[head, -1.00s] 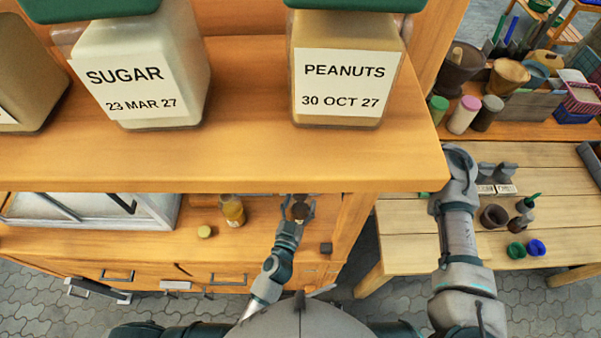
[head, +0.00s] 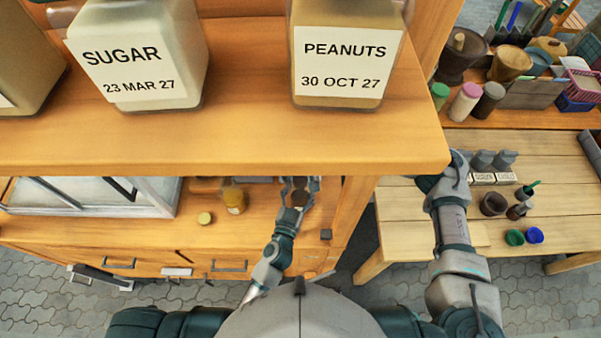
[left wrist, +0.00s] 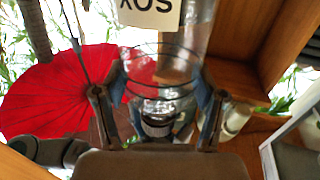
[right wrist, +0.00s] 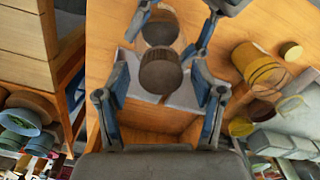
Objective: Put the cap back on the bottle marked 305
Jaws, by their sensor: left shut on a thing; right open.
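My left gripper (head: 300,188) is at the lower shelf in the head view. My right gripper (right wrist: 160,88) is open in the right wrist view. A dark brown cap-like cylinder (right wrist: 160,72) shows between its fingers, not visibly gripped, with my left gripper's fingers behind. I cannot tell whether it sits on the bottle. In the head view the upper shelf hides the right gripper.
A yellow bottle (head: 235,200) and a small yellow cap (head: 205,218) stand on the lower shelf (head: 150,238). The upper shelf (head: 250,150) overhangs, with sugar (head: 140,60) and peanuts (head: 340,55) jars. A slatted table (head: 400,215) with small pots is at right.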

